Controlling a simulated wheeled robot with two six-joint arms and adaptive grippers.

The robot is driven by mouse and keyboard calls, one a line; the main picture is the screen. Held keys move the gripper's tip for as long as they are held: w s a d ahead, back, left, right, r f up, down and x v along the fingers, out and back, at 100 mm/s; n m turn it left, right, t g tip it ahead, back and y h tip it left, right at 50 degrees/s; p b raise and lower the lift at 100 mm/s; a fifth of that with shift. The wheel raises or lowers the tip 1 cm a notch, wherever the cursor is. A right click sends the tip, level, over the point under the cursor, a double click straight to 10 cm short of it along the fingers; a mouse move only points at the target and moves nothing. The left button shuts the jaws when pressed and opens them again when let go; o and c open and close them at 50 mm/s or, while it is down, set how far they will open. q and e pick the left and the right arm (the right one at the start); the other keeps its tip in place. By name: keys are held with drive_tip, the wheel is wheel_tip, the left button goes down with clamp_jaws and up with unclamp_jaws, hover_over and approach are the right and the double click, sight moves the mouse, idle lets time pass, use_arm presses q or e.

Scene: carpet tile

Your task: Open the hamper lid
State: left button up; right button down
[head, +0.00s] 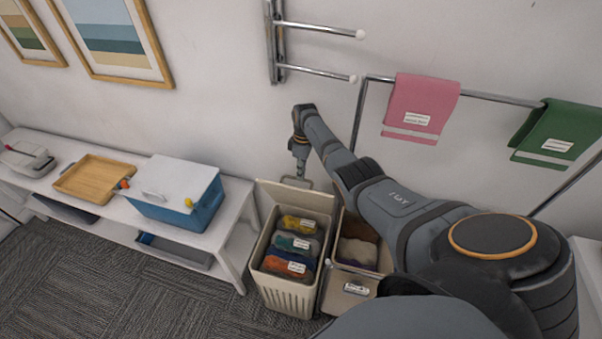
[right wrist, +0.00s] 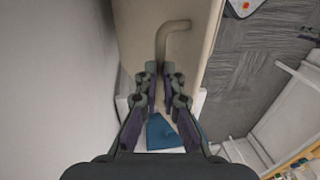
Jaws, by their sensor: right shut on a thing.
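The cream slatted hamper (head: 287,297) stands on the carpet with its top open. Its lid (head: 268,194) is raised and stands up at the hamper's back edge. Several labelled folded cloths, yellow, teal and orange, show inside. My right gripper (head: 299,172) is at the lid's top edge, shut on the bent lid handle (head: 291,183). In the right wrist view the handle (right wrist: 172,30) runs down between the fingers (right wrist: 160,82), in front of the cream lid panel (right wrist: 145,14). My left gripper is in neither view.
A second bin (head: 350,279) with cloth stands close on the right, partly behind my arm. A white bench (head: 236,218) with a blue cooler (head: 176,206) and wooden tray (head: 68,182) is on the left. A towel rail (head: 485,96) is at right.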

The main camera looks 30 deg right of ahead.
drive_tip(key=shift+s+d+f, duration=0.1)
drive_tip(key=shift+s+f, duration=0.3)
drive_tip(key=shift+f, duration=0.35)
drive_tip(key=c, duration=1.6)
unclamp_jaws()
drive_tip(key=shift+w, duration=0.1)
drive_tip(key=shift+o, duration=1)
drive_tip(key=shift+w+d+f, duration=0.1)
drive_tip(key=shift+w+f, duration=0.05)
drive_tip(key=shift+f, duration=0.05)
drive_tip(key=shift+w+d, duration=0.1)
